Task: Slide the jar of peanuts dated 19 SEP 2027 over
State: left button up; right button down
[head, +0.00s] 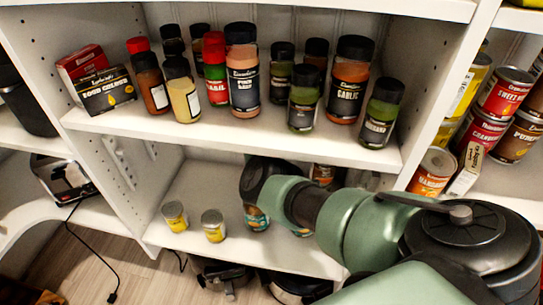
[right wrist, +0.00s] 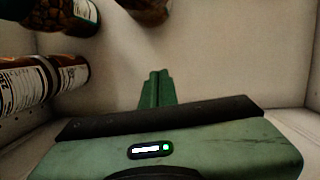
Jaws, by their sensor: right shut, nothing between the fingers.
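Several jars show in the right wrist view. A jar with brown contents and a printed label (right wrist: 28,82) is at the left edge, another with nut-like contents (right wrist: 62,16) is at the upper left, and a third is cut off at the top (right wrist: 150,8). No date is legible, so I cannot tell which is dated 19 SEP 2027. My right gripper (right wrist: 156,76) is shut and empty, apart from and to the right of the left jars. My left gripper is not in view.
The upper shelf (head: 130,121) above carries several spice bottles. A side panel (head: 440,90) bounds the bay at right. Cans stand beyond it. Bare shelf shows between the cans and my arm.

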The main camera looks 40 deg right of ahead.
jog(key=b+x, duration=0.1)
jog(key=x, duration=0.2)
jog(key=b+x, duration=0.1)
jog(key=x, duration=0.3)
jog(key=shift+s+a+f, duration=0.1)
jog(key=shift+s+a, duration=0.1)
jog(key=shift+a, duration=0.05)
jog(key=x, duration=0.3)
jog(key=shift+b, duration=0.4)
jog(key=shift+s+a+r+p, duration=0.25)
jog(key=shift+s+a+p, duration=0.15)
jog(key=shift+s+a, duration=0.4)
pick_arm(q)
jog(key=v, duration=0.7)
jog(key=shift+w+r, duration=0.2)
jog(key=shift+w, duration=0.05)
pick_arm(e)
jog(key=shift+s+a, duration=0.6)
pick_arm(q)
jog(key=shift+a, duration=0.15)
